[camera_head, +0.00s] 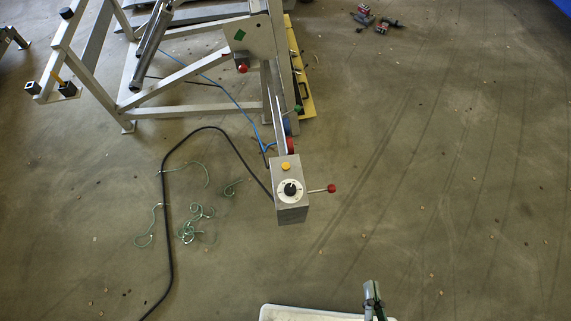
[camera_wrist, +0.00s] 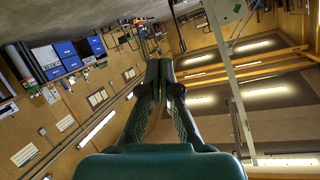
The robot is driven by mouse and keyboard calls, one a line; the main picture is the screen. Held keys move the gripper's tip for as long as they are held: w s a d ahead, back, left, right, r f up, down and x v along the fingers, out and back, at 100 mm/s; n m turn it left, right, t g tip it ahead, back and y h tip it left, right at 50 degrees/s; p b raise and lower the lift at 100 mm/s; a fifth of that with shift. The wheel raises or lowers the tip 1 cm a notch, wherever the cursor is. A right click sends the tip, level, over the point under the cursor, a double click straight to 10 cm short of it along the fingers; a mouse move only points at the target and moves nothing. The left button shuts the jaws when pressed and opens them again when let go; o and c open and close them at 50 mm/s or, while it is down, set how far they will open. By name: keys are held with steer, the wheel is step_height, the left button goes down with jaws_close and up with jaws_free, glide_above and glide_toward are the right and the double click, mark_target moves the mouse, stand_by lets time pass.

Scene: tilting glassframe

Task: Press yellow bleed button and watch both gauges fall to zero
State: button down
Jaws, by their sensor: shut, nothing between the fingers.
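The yellow button (camera_head: 286,166) sits on the upper part of a grey control box (camera_head: 290,214). Below it on the box is a round white dial (camera_head: 283,197) with a black centre; I cannot read it or tell whether it is a gauge. No two gauges can be made out. My gripper (camera_head: 372,287) is at the bottom of the head view, well below and right of the box, apart from it. In the wrist view my gripper (camera_wrist: 160,64) has its green fingers together with nothing between them. The wrist view shows walls and ceiling, not the button.
A lever with a red knob (camera_head: 332,188) sticks out right of the box. A grey metal frame (camera_head: 190,85) stands at upper left. A black cable (camera_head: 169,230) and tangled green cord (camera_head: 197,219) lie on the floor. The floor at right is mostly clear.

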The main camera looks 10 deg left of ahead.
steer(key=w+a+f+m+g+y, duration=0.1)
steer(key=w+a+f+m, duration=0.15)
steer(key=w, duration=0.25)
steer(key=w+a+f+m+g, duration=0.1)
steer(key=w+f+m, duration=0.2)
steer(key=w, duration=0.3)
step_height(320, 180, up, 4)
steer(key=r+m+g+y, duration=0.1)
steer(key=m+g+y, duration=0.25)
steer(key=m, duration=0.95)
glide_above(286, 167)
steer(key=shift+s+f+g+h, duration=0.1)
steer(key=shift+f+g+h, duration=0.15)
steer(key=shift+h, duration=0.2)
steer(key=shift+f, duration=0.1)
steer(key=shift+f, duration=4.35)
